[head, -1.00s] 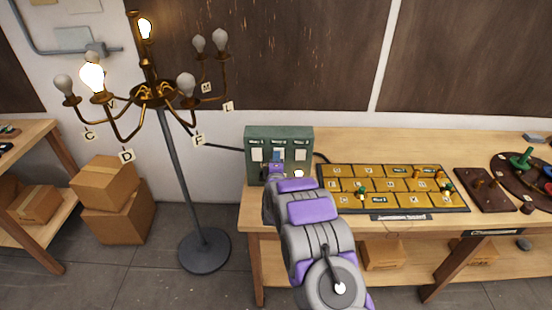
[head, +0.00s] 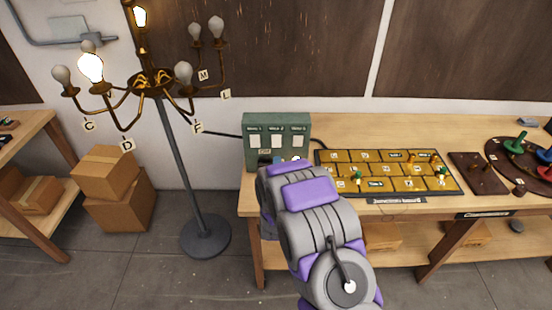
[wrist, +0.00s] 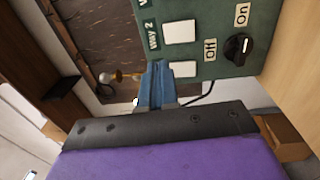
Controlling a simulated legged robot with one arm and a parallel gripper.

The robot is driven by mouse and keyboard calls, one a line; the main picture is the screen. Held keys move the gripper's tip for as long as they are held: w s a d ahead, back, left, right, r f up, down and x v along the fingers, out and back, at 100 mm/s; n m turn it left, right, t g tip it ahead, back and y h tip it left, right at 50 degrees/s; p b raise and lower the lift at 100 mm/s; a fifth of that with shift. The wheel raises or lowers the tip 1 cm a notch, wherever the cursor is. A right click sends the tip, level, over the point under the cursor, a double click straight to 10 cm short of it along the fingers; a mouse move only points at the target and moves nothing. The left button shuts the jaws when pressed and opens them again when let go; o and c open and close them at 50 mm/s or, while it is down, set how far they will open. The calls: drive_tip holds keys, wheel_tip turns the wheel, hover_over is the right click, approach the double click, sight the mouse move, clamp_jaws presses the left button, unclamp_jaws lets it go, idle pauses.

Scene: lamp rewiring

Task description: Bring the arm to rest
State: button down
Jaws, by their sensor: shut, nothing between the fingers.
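My arm reaches forward over the near left end of the workbench (head: 420,132) in the head view, mostly hiding my gripper. In the wrist view my gripper (wrist: 155,88) shows as blue fingers closed together with nothing between them. The green switch box (head: 276,122) stands just beyond it on the bench. In the wrist view the box (wrist: 215,58) fills the upper middle, close to the fingertips. Its black knob (wrist: 238,48) sits by the "On" and "Off" labels. I cannot tell whether the fingers touch the box.
A brass floor lamp (head: 152,84) stands left of the bench, with two bulbs lit and the others dark. A yellow tiled board (head: 385,172) lies right of the box, with a brown block (head: 480,173) and round board beyond. Cardboard boxes (head: 115,180) are stacked at left.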

drive_tip(key=s+d+r+m+g+b, duration=0.2)
drive_tip(key=s+m+g, duration=0.3)
drive_tip(key=s, duration=1.3)
drive_tip(key=s+d+r+m+g+b, duration=0.1)
drive_tip(key=s+d+r+m+g, duration=0.3)
drive_tip(key=s, duration=1.3)
drive_tip(key=s+d+r+m+g+b, duration=0.2)
drive_tip(key=s+m+g, duration=0.6)
drive_tip(key=s, duration=1)
drive_tip(key=d+g, duration=0.2)
drive_tip(key=g, duration=0.1)
drive_tip(key=shift+s+r+g+y+b, duration=0.3)
drive_tip(key=shift+r+b, duration=0.05)
drive_tip(key=shift+r, duration=0.05)
